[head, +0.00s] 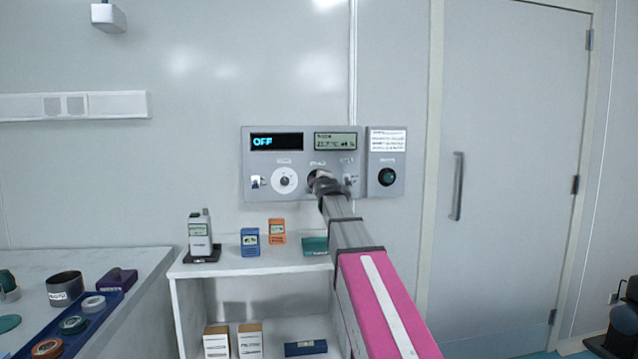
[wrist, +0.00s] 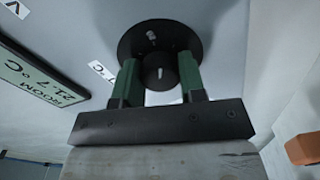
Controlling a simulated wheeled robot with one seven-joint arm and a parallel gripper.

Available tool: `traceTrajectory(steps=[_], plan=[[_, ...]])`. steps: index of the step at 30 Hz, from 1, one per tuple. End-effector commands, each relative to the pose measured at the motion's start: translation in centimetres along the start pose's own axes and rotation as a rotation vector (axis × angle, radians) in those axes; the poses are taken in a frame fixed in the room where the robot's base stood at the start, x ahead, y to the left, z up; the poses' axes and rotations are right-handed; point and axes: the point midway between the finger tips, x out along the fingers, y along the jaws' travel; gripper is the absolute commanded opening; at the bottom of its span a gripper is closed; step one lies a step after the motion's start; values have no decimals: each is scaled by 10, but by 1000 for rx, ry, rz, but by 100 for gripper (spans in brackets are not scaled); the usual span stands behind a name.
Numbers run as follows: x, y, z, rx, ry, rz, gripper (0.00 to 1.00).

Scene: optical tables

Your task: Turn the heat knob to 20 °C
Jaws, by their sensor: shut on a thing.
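The grey control panel (head: 246,160) is on the wall, with a dark display (head: 277,142) reading OFF. A room display (head: 335,142) beside it is too small to read fully; in the wrist view (wrist: 40,78) it reads about 21.7 °C. The black heat knob (wrist: 160,38) has a round skirt and a light mark on its face. My gripper (wrist: 158,72) is shut on this knob, one green finger on each side. In the head view my gripper (head: 322,182) covers most of the knob. A label with °C is partly hidden by the left finger.
A white dial (head: 285,180) and a switch (head: 255,182) are left of the knob; another switch (head: 349,181) is close on its right. A dark green button (head: 387,177) is further right. A shelf (head: 262,263) with small devices stands below.

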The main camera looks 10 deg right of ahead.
Motion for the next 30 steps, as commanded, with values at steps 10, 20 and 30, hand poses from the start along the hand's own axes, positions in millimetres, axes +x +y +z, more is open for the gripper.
traceTrajectory(steps=[10, 20, 30], plan=[[-1, -1, 0, -206, 0, -3, 14], [-1, -1, 0, -273, 0, -3, 14], [-1, -1, 0, -276, 0, -3, 14]])
